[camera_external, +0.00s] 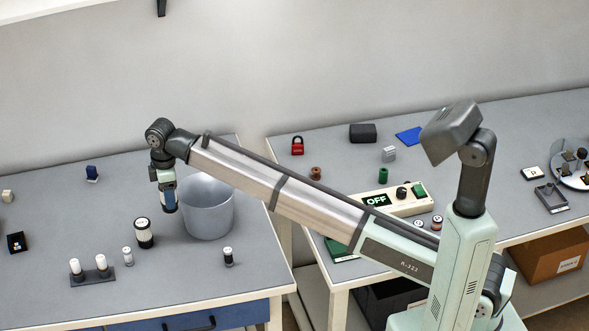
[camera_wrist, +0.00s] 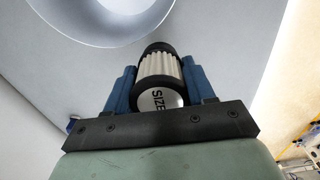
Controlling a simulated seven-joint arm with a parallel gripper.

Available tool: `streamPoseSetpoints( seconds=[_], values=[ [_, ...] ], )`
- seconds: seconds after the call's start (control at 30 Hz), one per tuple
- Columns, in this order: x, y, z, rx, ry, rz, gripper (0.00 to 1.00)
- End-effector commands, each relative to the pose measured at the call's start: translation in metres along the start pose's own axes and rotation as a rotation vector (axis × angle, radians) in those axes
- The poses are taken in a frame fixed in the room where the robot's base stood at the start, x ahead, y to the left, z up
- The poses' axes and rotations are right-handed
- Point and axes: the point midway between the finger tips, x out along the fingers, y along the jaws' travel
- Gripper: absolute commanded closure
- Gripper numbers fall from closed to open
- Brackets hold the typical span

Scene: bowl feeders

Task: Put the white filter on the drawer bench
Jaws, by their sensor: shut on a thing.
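My gripper (camera_wrist: 160,85) is shut on a white ribbed filter (camera_wrist: 160,70) with dark end caps and a label reading "SIZE". One blue finger is on each side of it. In the external view my gripper (camera_external: 169,201) points down over the drawer bench (camera_external: 60,210), just left of the grey bucket (camera_external: 208,212). There its fingers largely cover the held filter. A white cylinder with black ends (camera_external: 144,233) stands upright on the bench, below and left of the gripper in the picture. The wrist view shows the bucket's rim (camera_wrist: 65,20) beyond the filter.
A rack with two white cylinders (camera_external: 92,271), two small cylinders (camera_external: 127,256) (camera_external: 228,257), a dark blue item (camera_external: 92,173) and a black box (camera_external: 17,242) stand on the drawer bench. A second bench (camera_external: 450,150) holds an "OFF" panel (camera_external: 398,199). Bare bench lies left of the gripper.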

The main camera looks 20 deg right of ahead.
Motion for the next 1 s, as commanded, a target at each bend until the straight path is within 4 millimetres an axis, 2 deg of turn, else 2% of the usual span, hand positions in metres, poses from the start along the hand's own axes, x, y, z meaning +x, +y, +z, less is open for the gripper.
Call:
streamPoseSetpoints(
  seconds=[0.1, 0.3, 0.63, 0.9, 1.0],
  values=[
    [0.027, -0.001, 0.001, 0.0, -0.002, -0.001, 0.77],
    [0.059, 0.0, 0.001, 0.0, -0.001, -0.001, 0.77],
    [0.077, 0.0, 0.0, 0.0, 0.0, 0.0, 0.77],
    [0.111, 0.0, 0.0, 0.0, -0.001, 0.0, 0.77],
    [0.115, 0.0, 0.0, 0.0, 0.0, 0.0, 0.77]
  ],
)
